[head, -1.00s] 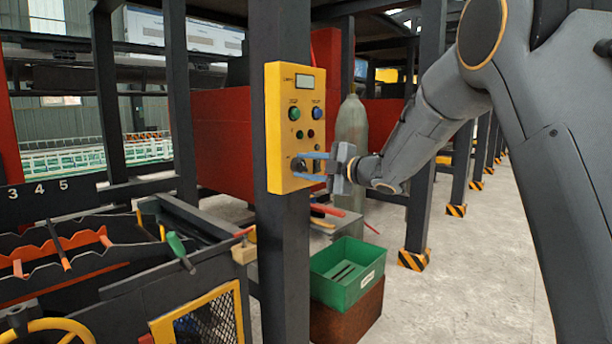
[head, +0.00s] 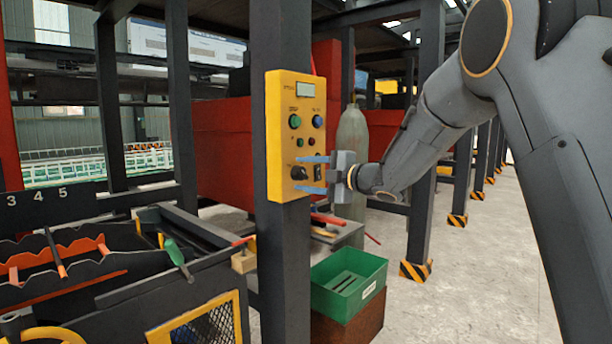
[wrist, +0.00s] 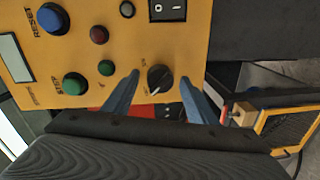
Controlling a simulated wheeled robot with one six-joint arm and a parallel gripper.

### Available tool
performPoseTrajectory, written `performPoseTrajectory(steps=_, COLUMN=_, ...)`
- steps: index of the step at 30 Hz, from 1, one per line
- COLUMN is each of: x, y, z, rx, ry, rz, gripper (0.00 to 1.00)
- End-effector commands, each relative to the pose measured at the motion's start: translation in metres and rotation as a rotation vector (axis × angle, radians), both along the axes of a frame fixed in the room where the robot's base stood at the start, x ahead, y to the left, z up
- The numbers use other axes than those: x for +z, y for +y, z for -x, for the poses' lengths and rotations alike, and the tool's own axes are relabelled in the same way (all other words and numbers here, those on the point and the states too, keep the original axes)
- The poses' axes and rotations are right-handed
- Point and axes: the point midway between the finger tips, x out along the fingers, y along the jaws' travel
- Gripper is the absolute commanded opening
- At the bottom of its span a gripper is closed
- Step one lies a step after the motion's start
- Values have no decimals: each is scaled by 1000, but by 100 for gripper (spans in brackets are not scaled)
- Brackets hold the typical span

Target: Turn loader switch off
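The yellow control panel (head: 285,135) is fixed to a dark post. A black rotary knob (head: 298,173) sits low on it. In the wrist view the knob (wrist: 160,78) stands between my two blue fingers, its white mark pointing to the lower left. The small lettering beside it is too blurred to read surely. A black rocker switch (wrist: 167,10) is on the same panel. My gripper (head: 301,174) is open, with one finger above and one below the knob in the head view. A gap shows between each finger and the knob.
The panel also carries a blue button (wrist: 53,18), green button (wrist: 75,83), red button (wrist: 99,34) and a display (wrist: 14,58). A green crate (head: 335,305) stands below right. A dark rack (head: 190,285) is at lower left.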

Motion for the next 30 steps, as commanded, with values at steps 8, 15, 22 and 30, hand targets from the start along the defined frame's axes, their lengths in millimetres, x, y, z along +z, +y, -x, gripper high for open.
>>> performPoseTrajectory(steps=8, x=1, y=-6, z=3, rx=-2, ry=0, rz=-1, gripper=52)
performPoseTrajectory(steps=15, x=3, y=-35, z=26, rx=-3, ry=0, rz=0, gripper=52)
performPoseTrajectory(steps=22, x=4, y=-57, z=44, rx=-2, ry=0, rz=0, gripper=52)
performPoseTrajectory(steps=30, x=5, y=-62, z=48, rx=0, ry=0, rz=0, gripper=52)
